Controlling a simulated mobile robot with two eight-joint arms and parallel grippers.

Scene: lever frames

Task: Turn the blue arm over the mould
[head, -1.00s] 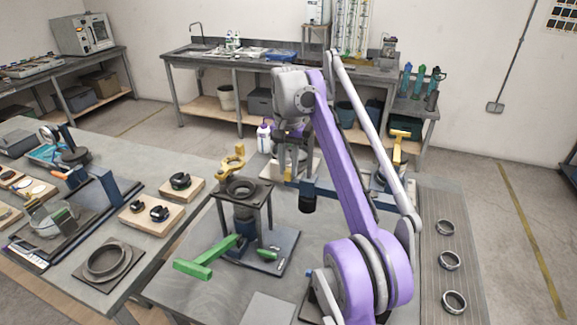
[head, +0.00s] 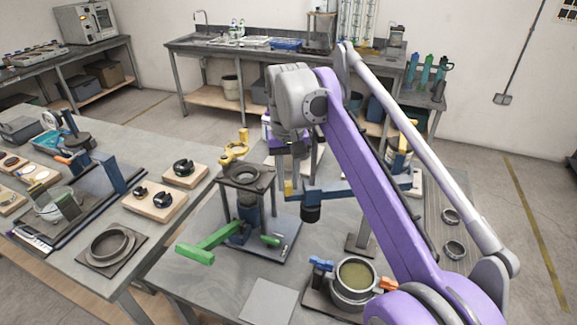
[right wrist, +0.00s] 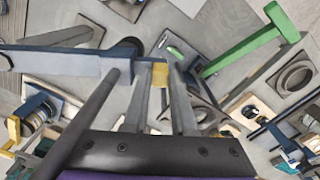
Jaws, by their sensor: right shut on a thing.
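The blue arm (head: 330,190) is a level bar with a yellow end (head: 289,188) and a black cylinder (head: 310,213) hanging under it. My right gripper (head: 290,176) is shut on the yellow end. The right wrist view shows the blue arm (right wrist: 70,63) coming in from the left, its yellow end (right wrist: 160,75) between my fingers. The mould (head: 354,275), a round grey ring with an olive fill, sits between blue and orange clamps at the table front. The black cylinder hangs behind and left of it, not over it. My left gripper is not in view.
A press (head: 247,175) with a green lever (head: 208,245) stands left of the blue arm. A grey plate (head: 268,301) lies left of the mould.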

